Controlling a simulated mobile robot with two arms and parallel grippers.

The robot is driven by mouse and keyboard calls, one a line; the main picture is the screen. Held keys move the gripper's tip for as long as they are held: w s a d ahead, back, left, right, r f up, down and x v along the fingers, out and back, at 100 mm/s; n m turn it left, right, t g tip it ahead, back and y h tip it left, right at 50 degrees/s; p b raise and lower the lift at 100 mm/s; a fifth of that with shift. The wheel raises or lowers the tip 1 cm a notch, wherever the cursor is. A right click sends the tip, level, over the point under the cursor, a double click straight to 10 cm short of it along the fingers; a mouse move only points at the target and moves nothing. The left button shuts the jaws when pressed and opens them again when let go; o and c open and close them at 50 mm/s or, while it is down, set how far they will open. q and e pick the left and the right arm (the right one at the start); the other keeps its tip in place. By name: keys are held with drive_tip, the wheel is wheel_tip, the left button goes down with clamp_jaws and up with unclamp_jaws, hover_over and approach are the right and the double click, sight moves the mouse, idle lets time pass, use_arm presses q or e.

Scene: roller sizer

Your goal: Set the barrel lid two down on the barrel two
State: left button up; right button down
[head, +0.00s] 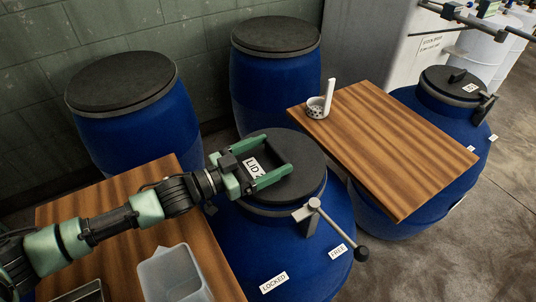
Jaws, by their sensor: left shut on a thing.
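Barrel lid two (297,182), a black disc with a "LID 2" label (253,167), is over the top of barrel two. Barrel two (300,238) is a wide blue drum with a metal rim around its neck. I cannot tell whether the lid rests fully on the rim or is slightly above it. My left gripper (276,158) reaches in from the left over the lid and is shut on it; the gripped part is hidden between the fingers. My right gripper is not in view.
A wooden board (385,145) at right carries a small speckled cup (317,108) with a white handle. Another board (118,258) at left holds a clear container (174,275). Closed blue barrels (140,135) (274,85) stand behind; another lidded barrel (430,112) is at right.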

use_arm(q)
drive_tip(key=shift+f, duration=0.4)
drive_tip(key=shift+f, duration=0.1)
drive_tip(key=o, duration=1.5)
